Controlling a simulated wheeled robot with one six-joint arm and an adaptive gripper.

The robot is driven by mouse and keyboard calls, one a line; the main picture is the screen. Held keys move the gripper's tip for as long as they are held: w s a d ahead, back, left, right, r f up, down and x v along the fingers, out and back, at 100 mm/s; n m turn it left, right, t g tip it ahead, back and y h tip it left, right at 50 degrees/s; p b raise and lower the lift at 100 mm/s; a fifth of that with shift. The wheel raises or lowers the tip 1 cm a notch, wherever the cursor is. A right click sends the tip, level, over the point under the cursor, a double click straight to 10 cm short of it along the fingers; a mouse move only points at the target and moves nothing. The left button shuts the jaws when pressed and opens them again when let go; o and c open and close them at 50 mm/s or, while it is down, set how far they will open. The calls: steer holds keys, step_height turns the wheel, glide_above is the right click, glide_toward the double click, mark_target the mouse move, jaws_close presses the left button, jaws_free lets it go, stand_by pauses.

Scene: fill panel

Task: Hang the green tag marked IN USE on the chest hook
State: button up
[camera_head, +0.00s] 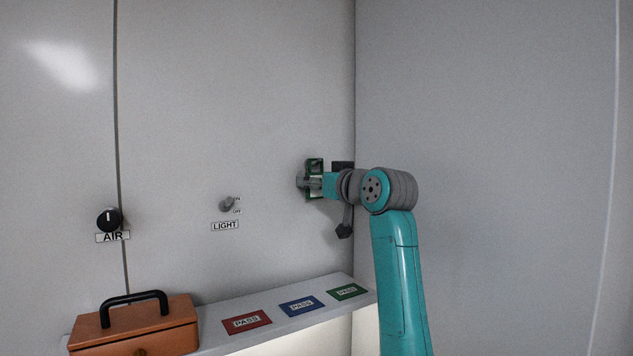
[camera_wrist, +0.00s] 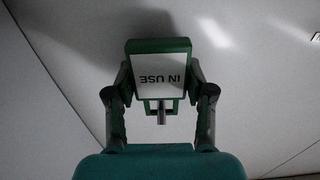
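The green tag (camera_head: 314,164) with a white label is upright near the wall corner. In the wrist view the tag (camera_wrist: 160,72) reads IN USE upside down. My gripper (camera_head: 305,182) is at the tag, and in the wrist view its fingers (camera_wrist: 159,72) lie against both sides of the tag. A short grey peg, seemingly the hook (camera_wrist: 162,115), shows at the tag's open loop. The peg appears within the loop's outline, but I cannot tell whether it passes through. My gripper partly hides the tag in the head view.
The wall has an AIR knob (camera_head: 108,220) and a LIGHT switch (camera_head: 227,204). A ledge (camera_head: 272,325) below carries red (camera_head: 246,321), blue (camera_head: 301,306) and green (camera_head: 347,292) PASS cards and a brown box (camera_head: 135,332) with a black handle. A side wall stands right of my arm.

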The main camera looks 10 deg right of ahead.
steer(key=o, duration=0.3)
steer(key=shift+v, duration=6.05)
